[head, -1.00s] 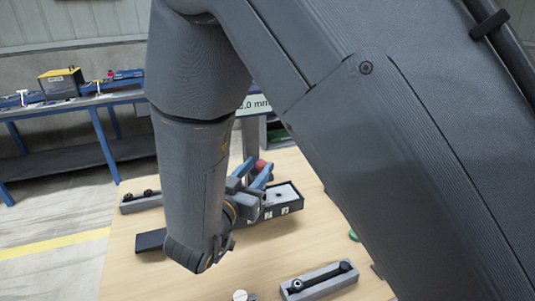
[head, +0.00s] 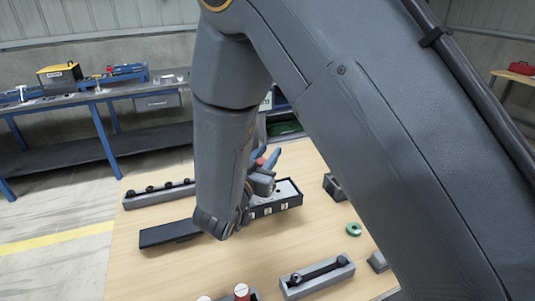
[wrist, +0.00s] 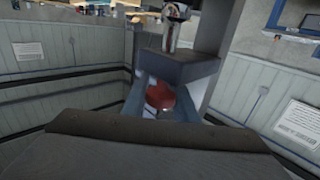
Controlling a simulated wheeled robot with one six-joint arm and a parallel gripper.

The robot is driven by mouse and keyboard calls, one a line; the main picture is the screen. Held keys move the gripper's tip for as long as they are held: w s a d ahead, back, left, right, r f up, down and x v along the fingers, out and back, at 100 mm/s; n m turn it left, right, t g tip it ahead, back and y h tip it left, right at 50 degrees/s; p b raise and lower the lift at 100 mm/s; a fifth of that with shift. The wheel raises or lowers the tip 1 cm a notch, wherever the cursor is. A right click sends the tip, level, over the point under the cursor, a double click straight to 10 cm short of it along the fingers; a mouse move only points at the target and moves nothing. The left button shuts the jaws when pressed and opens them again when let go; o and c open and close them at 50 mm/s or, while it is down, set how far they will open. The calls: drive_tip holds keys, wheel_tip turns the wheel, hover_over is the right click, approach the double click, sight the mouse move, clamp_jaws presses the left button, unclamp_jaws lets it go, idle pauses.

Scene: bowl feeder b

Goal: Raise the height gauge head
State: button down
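My gripper (head: 268,158) shows in the head view as two blue fingers, apart, just past the end of my arm. A small red part shows between them. In the wrist view my gripper (wrist: 162,103) has its two fingers on either side of a rounded red knob (wrist: 160,96). The fingers look apart, and I cannot tell whether they touch the knob. Just beyond them is a grey block (wrist: 181,66), which looks like the gauge head, beside an upright grey column (wrist: 220,35). In the head view my arm hides most of the gauge.
On the wooden table (head: 315,240) are a black box with a light top (head: 292,203), a dark flat plate (head: 168,234), a grey rack (head: 160,194), a grey tray (head: 318,277) and a green ring (head: 353,229). A blue workbench (head: 90,100) stands behind, left.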

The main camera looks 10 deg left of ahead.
drive_tip(key=shift+a+r+p, duration=0.1)
drive_tip(key=shift+r+p, duration=0.85)
drive_tip(key=shift+r, duration=0.85)
drive_tip(key=c, duration=1.7)
unclamp_jaws()
drive_tip(key=shift+s, duration=0.15)
drive_tip(key=shift+s+a+f, duration=0.1)
drive_tip(key=shift+s, duration=0.25)
drive_tip(key=b+v, duration=0.2)
drive_tip(key=v, duration=0.4)
drive_tip(key=shift+s+a+b, duration=0.15)
drive_tip(key=shift+s+b, duration=0.15)
drive_tip(key=shift+s, duration=0.05)
